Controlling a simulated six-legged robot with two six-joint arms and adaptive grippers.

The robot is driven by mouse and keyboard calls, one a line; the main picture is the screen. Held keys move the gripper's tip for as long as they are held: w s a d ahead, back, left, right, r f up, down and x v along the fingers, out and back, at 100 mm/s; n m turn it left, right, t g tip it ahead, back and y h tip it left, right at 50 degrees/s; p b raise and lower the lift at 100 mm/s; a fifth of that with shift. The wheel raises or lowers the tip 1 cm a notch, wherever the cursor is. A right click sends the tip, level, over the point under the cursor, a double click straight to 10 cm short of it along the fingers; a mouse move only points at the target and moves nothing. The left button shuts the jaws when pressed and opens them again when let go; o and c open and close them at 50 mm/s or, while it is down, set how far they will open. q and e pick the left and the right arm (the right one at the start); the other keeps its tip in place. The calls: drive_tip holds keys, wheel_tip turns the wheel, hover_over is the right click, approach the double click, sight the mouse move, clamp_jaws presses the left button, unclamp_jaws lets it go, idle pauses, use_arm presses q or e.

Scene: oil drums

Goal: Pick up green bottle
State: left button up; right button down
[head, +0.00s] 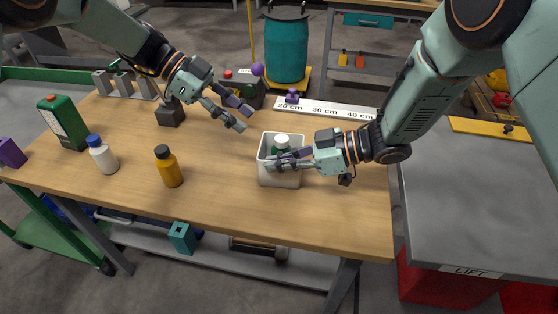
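A green bottle (281,144) with a white cap stands in a white open bin (279,180) near the middle of the table. My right gripper (272,161) reaches in from the right over the bin, with its fingers across the near side of the bottle. The fingers hide the bottle's lower part, and I cannot tell whether they hold it. My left gripper (246,117) is above the table, up and left of the bin, with its fingers apart and nothing between them.
A green canister (63,122), a white bottle with a blue cap (102,155) and an orange bottle (168,168) stand on the left of the wooden table (220,210). A ruler strip (325,109) lies along the back. The front right of the table is clear.

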use_arm(q)
drive_tip(key=shift+o, duration=1.3)
drive_tip(key=shift+a+f, duration=0.1)
drive_tip(key=shift+a, duration=0.25)
drive_tip(key=shift+o, duration=0.5)
drive_tip(key=a+h, duration=0.2)
drive_tip(key=a, duration=0.1)
drive_tip(key=shift+a+f+n+h, duration=0.15)
drive_tip(key=shift+n+h, duration=0.15)
drive_tip(key=shift+h, duration=0.1)
approach(278, 138)
wheel_tip(278, 138, down, 2)
drive_tip(key=d, duration=0.3)
drive_tip(key=shift+s+r+x, duration=0.1)
drive_tip(key=shift+x, duration=1.1)
drive_tip(key=shift+s+r+x, duration=0.1)
drive_tip(key=shift+r+x, duration=0.05)
drive_tip(key=shift+x, duration=1.05)
